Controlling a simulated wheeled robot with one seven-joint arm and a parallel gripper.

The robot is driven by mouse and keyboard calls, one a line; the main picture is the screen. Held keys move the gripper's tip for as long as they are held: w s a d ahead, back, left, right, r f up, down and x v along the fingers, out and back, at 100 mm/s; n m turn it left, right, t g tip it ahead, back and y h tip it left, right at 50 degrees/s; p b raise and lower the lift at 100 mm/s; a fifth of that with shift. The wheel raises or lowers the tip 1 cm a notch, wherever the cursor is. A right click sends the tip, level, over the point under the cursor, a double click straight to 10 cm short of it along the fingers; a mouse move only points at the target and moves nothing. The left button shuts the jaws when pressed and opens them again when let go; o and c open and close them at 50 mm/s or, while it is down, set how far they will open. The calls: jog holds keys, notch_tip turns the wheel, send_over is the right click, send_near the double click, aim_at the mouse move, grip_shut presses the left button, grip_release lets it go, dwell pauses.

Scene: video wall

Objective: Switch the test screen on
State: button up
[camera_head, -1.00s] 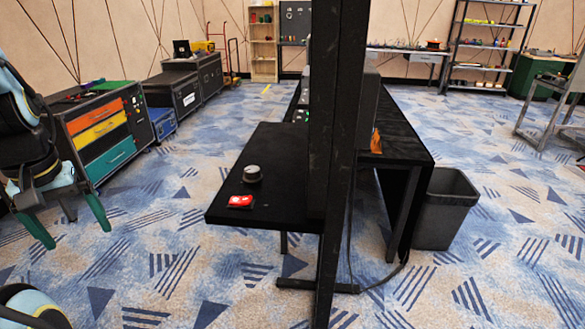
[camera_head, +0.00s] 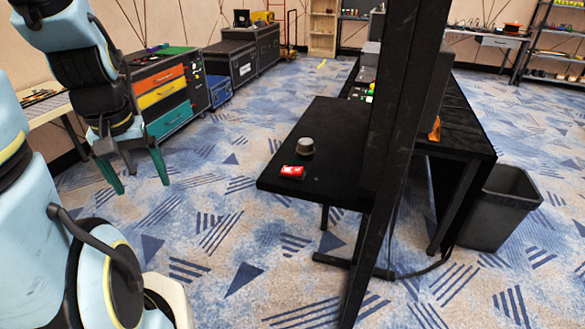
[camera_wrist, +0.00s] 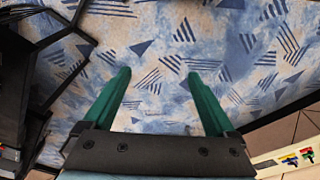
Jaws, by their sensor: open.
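My gripper (camera_head: 143,188) hangs at the left in the head view, with its green fingers spread and pointing down. The wrist view shows the fingers (camera_wrist: 158,73) apart with only carpet between them. A black desk (camera_head: 330,135) stands to the right, well apart from the gripper. A tall black upright (camera_head: 402,130) stands at the desk, perhaps a screen frame seen edge-on. I see no lit screen face.
A grey bin (camera_head: 502,210) stands right of the desk. A cabinet with coloured drawers (camera_head: 168,95) and black cases (camera_head: 230,70) line the left. A pale table (camera_head: 42,108) is behind my arm. Carpet between gripper and desk is clear.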

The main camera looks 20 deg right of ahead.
grip_shut()
dwell(0.5)
dwell(0.9)
